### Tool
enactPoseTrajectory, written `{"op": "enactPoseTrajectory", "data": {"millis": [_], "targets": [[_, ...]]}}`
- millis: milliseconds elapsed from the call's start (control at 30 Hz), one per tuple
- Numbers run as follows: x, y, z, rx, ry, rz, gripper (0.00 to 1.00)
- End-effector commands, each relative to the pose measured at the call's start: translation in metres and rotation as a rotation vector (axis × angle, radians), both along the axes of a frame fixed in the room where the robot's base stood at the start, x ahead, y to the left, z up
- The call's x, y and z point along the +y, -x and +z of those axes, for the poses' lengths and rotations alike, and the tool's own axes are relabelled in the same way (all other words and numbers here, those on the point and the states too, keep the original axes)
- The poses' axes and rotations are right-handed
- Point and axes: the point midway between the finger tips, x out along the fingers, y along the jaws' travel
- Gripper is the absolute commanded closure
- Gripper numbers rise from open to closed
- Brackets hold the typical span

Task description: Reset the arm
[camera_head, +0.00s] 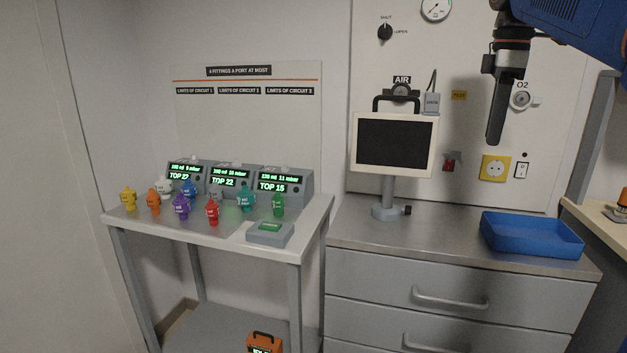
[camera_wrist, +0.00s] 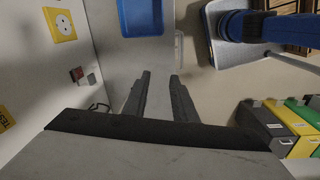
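My gripper (camera_head: 497,120) hangs from the blue arm at the upper right of the head view, fingers pointing down. It is in front of the wall panel and above the steel counter (camera_head: 450,232). From there its fingers overlap and look like one dark bar. In the wrist view the two dark fingers of my gripper (camera_wrist: 159,80) stand apart with a gap between them. Nothing is held in the gap. The arm's wrist link is partly cut off by the frame edge.
A blue tray (camera_head: 530,250) lies on the counter. A monitor (camera_head: 394,145) stands left of my gripper. Several coloured fittings and three display units (camera_head: 285,184) are on the side table (camera_head: 200,225). Coloured bins (camera_wrist: 280,125) show at right in the wrist view.

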Motion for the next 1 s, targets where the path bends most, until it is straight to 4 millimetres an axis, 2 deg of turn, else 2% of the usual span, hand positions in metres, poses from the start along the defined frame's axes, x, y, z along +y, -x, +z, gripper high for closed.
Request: {"op": "enactPoseTrajectory", "data": {"millis": [167, 467, 667, 1000], "targets": [[0.014, 0.027, -0.03, -0.042, -0.006, -0.123, 0.75], [0.039, 0.088, -0.116, -0.14, -0.047, -0.417, 0.75], [0.053, 0.132, -0.183, -0.202, -0.095, -0.61, 0.75], [0.069, 0.206, -0.31, -0.29, -0.207, -0.921, 0.75]]}}
